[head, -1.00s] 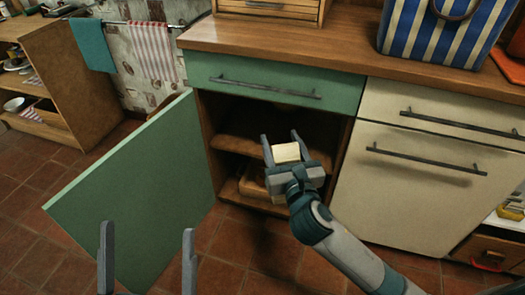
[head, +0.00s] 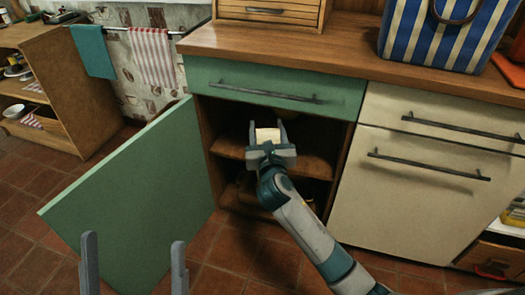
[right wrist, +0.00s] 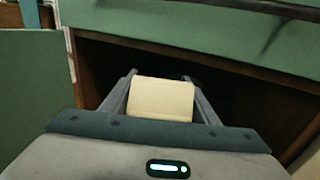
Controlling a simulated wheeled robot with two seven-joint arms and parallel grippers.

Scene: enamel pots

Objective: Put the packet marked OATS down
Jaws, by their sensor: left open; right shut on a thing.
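My right gripper (head: 267,134) is shut on a cream packet (head: 267,136), which I take to be the OATS packet; no marking is readable. The packet also shows between the fingers in the right wrist view (right wrist: 161,99). The gripper holds it at the open front of the green cabinet, at about the height of the inner shelf (head: 310,163). I cannot tell whether the packet touches the shelf. My left gripper (head: 134,262) is open and empty, low at the left in front of the open door.
The green cabinet door (head: 135,195) stands wide open to the left. A green drawer (head: 275,85) is closed above the opening. A cream cabinet (head: 430,185) adjoins at the right. A striped bag (head: 440,35) stands on the counter (head: 290,45). The cabinet interior is dark.

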